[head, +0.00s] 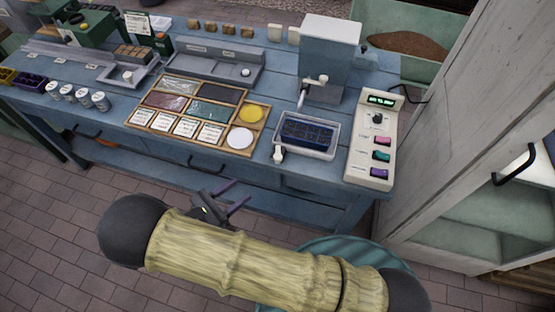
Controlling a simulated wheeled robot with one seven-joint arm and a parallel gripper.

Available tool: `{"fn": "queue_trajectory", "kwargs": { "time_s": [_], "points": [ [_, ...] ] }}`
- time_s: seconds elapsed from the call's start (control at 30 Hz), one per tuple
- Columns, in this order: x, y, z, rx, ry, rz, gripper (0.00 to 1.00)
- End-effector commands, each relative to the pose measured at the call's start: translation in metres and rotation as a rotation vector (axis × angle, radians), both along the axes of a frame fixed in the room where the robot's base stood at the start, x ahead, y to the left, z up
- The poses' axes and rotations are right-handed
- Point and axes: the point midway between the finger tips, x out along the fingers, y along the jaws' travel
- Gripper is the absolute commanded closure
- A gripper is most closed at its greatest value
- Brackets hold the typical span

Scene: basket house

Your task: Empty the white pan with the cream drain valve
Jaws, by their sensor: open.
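The white pan (333,150) stands on the blue workbench, right of the wooden sectioned tray. A dark blue gridded insert or tray (307,133) lies in it; I cannot tell whether there is liquid. The cream drain valve (279,154) sticks out at the pan's front left corner, near the bench's front edge. My gripper (240,195) is open and empty, in front of the bench, to the left of and nearer than the valve. It is apart from pan and valve. My arm crosses the bottom of the view.
A grey-white dispenser (328,50) with a spout stands behind the pan. A control box (375,140) with coloured buttons stands to its right. The wooden tray (258,152) lies left. A teal ribbed round thing (385,262) is below, partly behind my arm. A cabinet (470,160) bounds the right.

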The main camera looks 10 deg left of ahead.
Motion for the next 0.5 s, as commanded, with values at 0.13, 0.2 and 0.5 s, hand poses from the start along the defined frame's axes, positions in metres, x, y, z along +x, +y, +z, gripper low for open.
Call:
{"fn": "queue_trajectory", "kwargs": {
  "time_s": [0.13,0.2,0.5],
  "points": [
    [-0.0089,0.0108,-0.0044,-0.032,-0.029,0.054,0.56],
    [-0.0087,0.011,-0.004,-0.032,-0.03,0.055,0.56],
    [-0.0057,0.0083,-0.0035,-0.032,-0.027,0.051,0.56]
  ]
}}
